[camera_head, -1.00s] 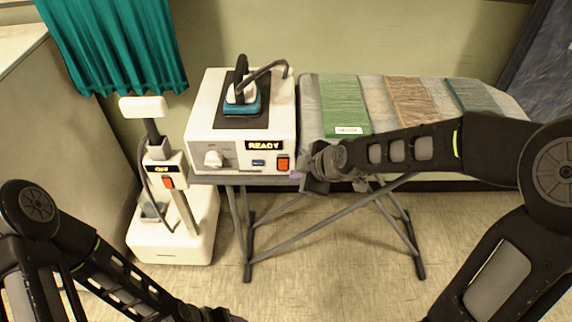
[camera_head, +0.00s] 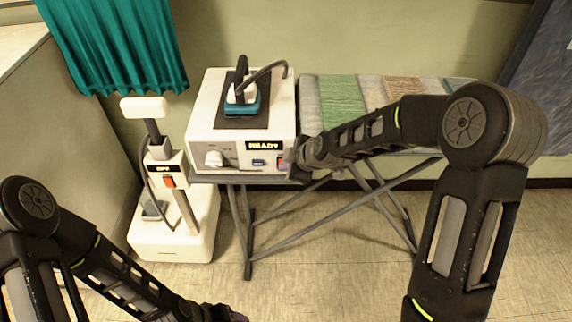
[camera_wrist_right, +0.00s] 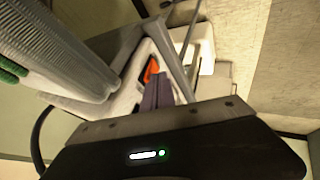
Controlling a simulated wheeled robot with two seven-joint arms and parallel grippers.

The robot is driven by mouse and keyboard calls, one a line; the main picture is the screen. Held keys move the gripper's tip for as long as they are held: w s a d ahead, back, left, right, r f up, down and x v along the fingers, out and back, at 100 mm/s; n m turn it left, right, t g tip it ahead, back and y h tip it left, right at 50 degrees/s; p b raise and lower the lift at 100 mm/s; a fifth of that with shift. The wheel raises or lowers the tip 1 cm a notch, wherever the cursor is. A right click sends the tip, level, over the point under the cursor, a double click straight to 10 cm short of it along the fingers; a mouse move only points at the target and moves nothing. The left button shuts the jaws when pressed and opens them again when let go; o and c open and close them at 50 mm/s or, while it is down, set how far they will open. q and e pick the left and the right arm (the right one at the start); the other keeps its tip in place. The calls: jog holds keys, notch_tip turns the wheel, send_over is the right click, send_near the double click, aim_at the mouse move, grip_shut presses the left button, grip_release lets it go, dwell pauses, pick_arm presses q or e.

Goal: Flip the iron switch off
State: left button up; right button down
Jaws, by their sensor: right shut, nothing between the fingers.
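The iron station (camera_head: 203,118) is a white box with a lit READY display (camera_head: 263,146) and the iron (camera_head: 241,97) standing on its dark top pad. Its orange-red switch (camera_wrist_right: 151,70) shows just beyond my fingertips in the right wrist view. In the head view my right gripper (camera_head: 287,165) is at the lower right of the box front and mostly hides that switch. My right gripper is shut and empty; its purple fingers (camera_wrist_right: 157,92) point at the switch. I cannot tell whether they touch. My left gripper (camera_head: 238,315) is at the bottom edge, mostly cut off.
A white steamer-like unit (camera_head: 172,239) with its own orange switch (camera_head: 168,182) and a small display (camera_head: 165,169) stands left of the station. The ironing board (camera_head: 310,105) with folded cloths (camera_head: 342,100) extends right. A teal curtain (camera_head: 115,45) hangs at the upper left.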

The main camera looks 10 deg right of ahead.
jog(key=shift+w+r+g, duration=0.15)
jog(key=shift+w+g, duration=0.15)
jog(key=shift+r+p, duration=0.4)
jog(key=shift+r, duration=0.35)
dwell(0.4)
